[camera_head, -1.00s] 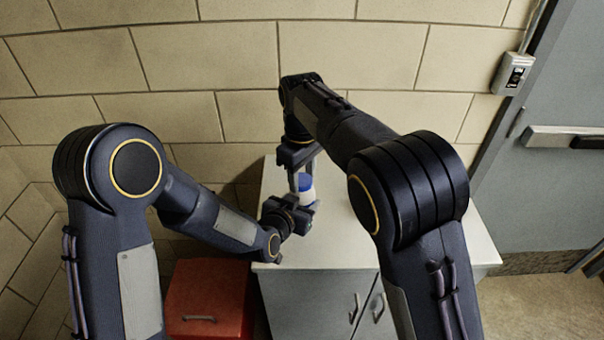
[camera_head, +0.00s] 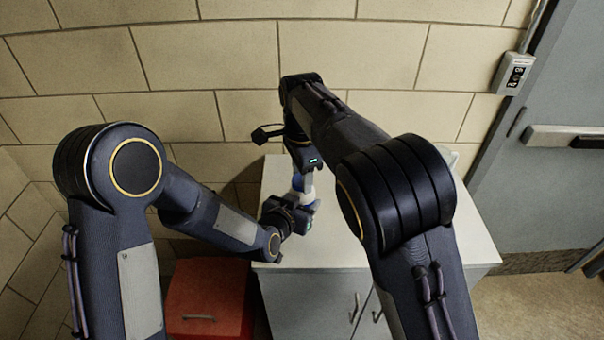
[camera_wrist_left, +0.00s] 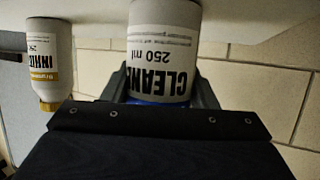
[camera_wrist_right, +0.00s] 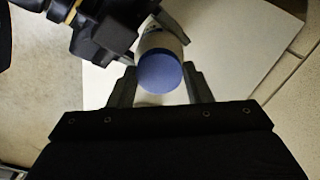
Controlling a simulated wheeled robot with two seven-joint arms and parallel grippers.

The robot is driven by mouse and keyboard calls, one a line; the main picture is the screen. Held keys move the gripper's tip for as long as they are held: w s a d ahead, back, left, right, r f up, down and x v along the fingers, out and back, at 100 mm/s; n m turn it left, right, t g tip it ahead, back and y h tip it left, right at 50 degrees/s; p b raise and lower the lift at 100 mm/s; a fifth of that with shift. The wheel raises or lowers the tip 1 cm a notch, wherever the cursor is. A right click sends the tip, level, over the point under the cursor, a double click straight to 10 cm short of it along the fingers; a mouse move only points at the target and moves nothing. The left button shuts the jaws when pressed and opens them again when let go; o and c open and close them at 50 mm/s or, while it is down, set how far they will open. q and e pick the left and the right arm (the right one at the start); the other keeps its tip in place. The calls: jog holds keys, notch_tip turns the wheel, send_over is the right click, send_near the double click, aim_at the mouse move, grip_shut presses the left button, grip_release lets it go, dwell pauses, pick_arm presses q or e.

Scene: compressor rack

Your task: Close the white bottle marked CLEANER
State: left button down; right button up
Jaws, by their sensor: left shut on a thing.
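The white bottle marked CLEANER (camera_wrist_left: 160,45) shows large in the left wrist view, with its blue cap (camera_wrist_left: 155,101) at the lower edge, partly hidden by my gripper. My left gripper (camera_head: 303,205) is shut on the bottle from the side, above the cabinet top. My right gripper (camera_wrist_right: 160,75) points down from above, one finger on each side of the blue cap (camera_wrist_right: 160,72). The fingers look very close to the cap; I cannot tell whether they press on it. How tightly the cap sits on the neck is hidden.
A second white bottle (camera_wrist_left: 42,60) with a yellow band stands beside it in the left wrist view. The pale cabinet top (camera_head: 345,235) is mostly clear at the front. A red box (camera_head: 205,292) is at lower left. A block wall (camera_head: 220,60) closes the back.

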jog(key=o, duration=0.4)
jog(key=shift+o, duration=0.2)
notch_tip(320, 180, up, 12)
dwell(0.4)
pick_arm(q)
jog(key=shift+c, duration=2.4)
grip_release()
